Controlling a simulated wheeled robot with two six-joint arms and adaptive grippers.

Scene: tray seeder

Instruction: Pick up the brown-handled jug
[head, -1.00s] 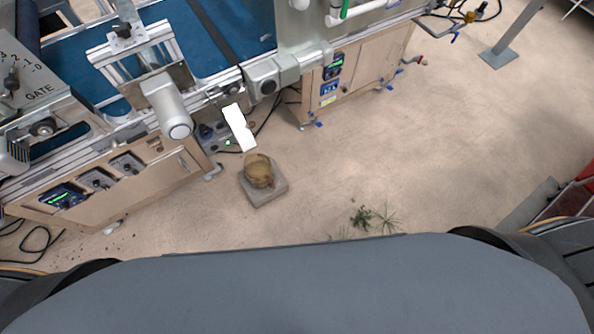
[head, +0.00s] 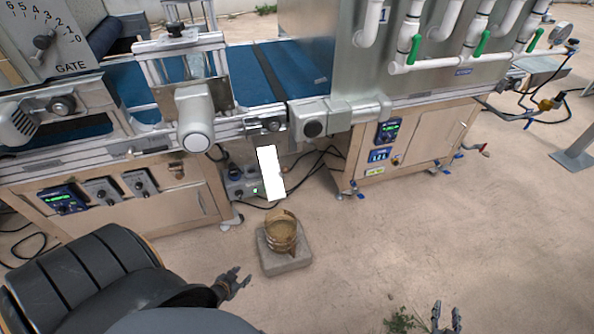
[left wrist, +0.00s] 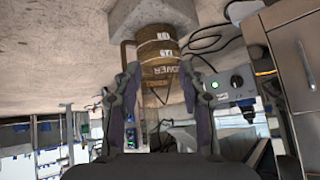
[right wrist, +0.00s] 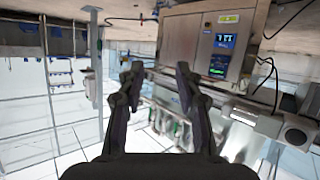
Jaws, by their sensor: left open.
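The jug (head: 282,234) is a brownish, see-through vessel standing upright on a grey concrete block (head: 286,262) on the floor. The left wrist view shows it upside down, with dark lettering and white labels on the jug (left wrist: 158,50) and a brown handle (left wrist: 128,52) on its left side. My left gripper (head: 238,280) is open, left of and nearer than the block. In its wrist view the jug lies between and beyond the fingertips (left wrist: 159,78), apparently untouched. My right gripper (head: 447,314) is open and empty at the bottom right, far from the jug.
The seeder machine (head: 110,210) with its blue belt stands behind the jug. A white chute (head: 270,174) hangs just above and behind it, with cables on the floor. A small plant (head: 402,320) lies near my right gripper.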

